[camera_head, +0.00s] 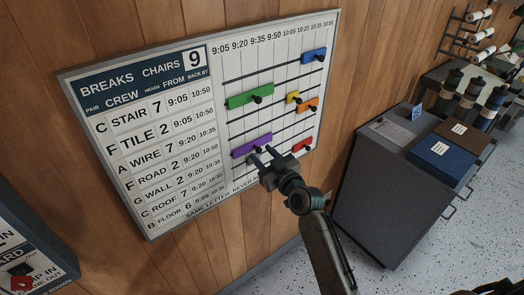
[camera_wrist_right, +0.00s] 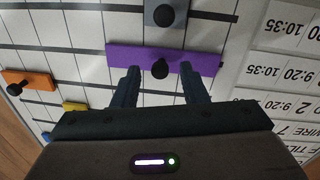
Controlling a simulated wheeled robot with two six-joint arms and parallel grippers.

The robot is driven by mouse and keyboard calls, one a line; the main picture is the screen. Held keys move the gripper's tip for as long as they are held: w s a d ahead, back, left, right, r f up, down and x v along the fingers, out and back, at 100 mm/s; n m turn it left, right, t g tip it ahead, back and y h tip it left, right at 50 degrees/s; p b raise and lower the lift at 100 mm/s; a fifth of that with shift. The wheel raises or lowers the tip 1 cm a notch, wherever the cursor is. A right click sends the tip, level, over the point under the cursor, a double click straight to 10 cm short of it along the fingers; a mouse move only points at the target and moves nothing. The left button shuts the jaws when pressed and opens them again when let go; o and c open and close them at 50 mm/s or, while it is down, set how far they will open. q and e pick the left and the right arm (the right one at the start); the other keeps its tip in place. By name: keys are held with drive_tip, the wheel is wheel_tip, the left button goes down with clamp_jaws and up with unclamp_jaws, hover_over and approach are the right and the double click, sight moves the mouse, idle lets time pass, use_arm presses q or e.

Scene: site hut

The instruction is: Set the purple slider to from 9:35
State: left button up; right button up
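The purple slider (camera_head: 252,145) is a flat bar with a dark knob on a lower rail of the wall board (camera_head: 150,235). Its left end is near the left edge of the time grid. My right gripper (camera_head: 262,155) is at its right part in the head view. In the right wrist view, the purple slider (camera_wrist_right: 120,54) lies across the fingertips. The open fingers (camera_wrist_right: 160,72) stand either side of its black knob (camera_wrist_right: 160,68), with gaps on both sides. I cannot tell whether the fingers touch the bar. My left gripper is not in view.
Other sliders are green (camera_head: 245,99), blue (camera_head: 313,56), yellow (camera_head: 293,97), orange (camera_head: 306,105) and red (camera_head: 303,144). A grey slider (camera_wrist_right: 165,12) is close to the purple one. A grey cabinet (camera_head: 375,175) stands right of the board.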

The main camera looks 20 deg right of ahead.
drive_tip(key=shift+w+a, duration=0.15)
drive_tip(key=shift+w, duration=0.4)
clamp_jaws()
drive_tip(key=b, duration=0.5)
approach(278, 132)
drive_tip(key=w, duration=0.1)
drive_tip(key=w+a, duration=0.2)
drive_tip(key=w, duration=0.1)
drive_tip(key=shift+w+a+f, duration=0.1)
drive_tip(key=shift+a+f, duration=0.05)
drive_tip(key=shift+f, duration=0.05)
drive_tip(key=shift+w+d+r, duration=0.2)
drive_tip(key=shift+w+d, duration=0.05)
drive_tip(key=shift+d, duration=0.3)
